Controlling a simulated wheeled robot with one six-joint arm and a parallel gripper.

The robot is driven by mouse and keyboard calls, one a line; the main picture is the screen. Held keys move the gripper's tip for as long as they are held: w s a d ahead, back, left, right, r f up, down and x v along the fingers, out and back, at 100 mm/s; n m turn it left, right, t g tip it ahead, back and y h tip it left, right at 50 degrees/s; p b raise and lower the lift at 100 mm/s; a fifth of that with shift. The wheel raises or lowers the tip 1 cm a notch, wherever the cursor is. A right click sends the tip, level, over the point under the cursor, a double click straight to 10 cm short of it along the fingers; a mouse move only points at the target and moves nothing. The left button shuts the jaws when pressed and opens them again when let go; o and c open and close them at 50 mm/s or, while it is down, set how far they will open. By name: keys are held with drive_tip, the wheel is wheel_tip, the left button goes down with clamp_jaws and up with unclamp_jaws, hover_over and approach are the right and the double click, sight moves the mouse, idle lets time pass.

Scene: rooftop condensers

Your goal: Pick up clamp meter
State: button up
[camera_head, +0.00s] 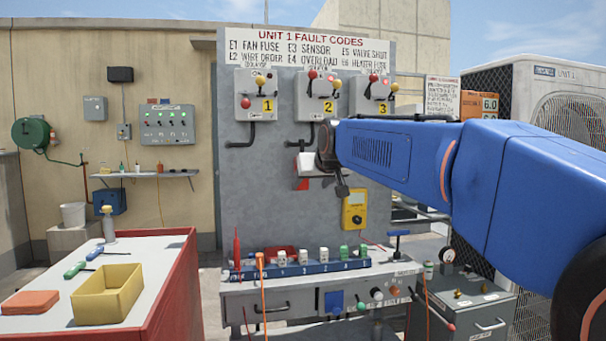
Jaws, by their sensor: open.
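The clamp meter (354,211), a yellow handheld device with a dark face, is upright against the lower right part of the grey panel, above the workbench. My blue arm reaches in from the right, and its end is in front of the panel. My gripper (328,178) is open, just up and to the left of the clamp meter. A dark finger is close to the meter's top; I cannot tell whether they touch. The gripper is small and partly hidden by my arm's end, and I see nothing held in it.
The workbench (340,284) carries a blue rack (300,270) with several small parts. Three numbered switch boxes hang above on the grey panel (262,190). A red cart with a yellow bin (107,294) stands at the left. A condenser unit (535,85) stands at the right.

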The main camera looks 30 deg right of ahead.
drive_tip(key=w+d+r+t, duration=0.1)
drive_tip(key=w+d+r, duration=0.2)
drive_tip(key=w+r, duration=0.2)
drive_tip(key=shift+h, duration=0.4)
drive_tip(key=x, duration=1.6)
drive_tip(key=shift+w+d, duration=0.15)
drive_tip(key=shift+w, duration=0.2)
drive_tip(key=c, duration=1.3)
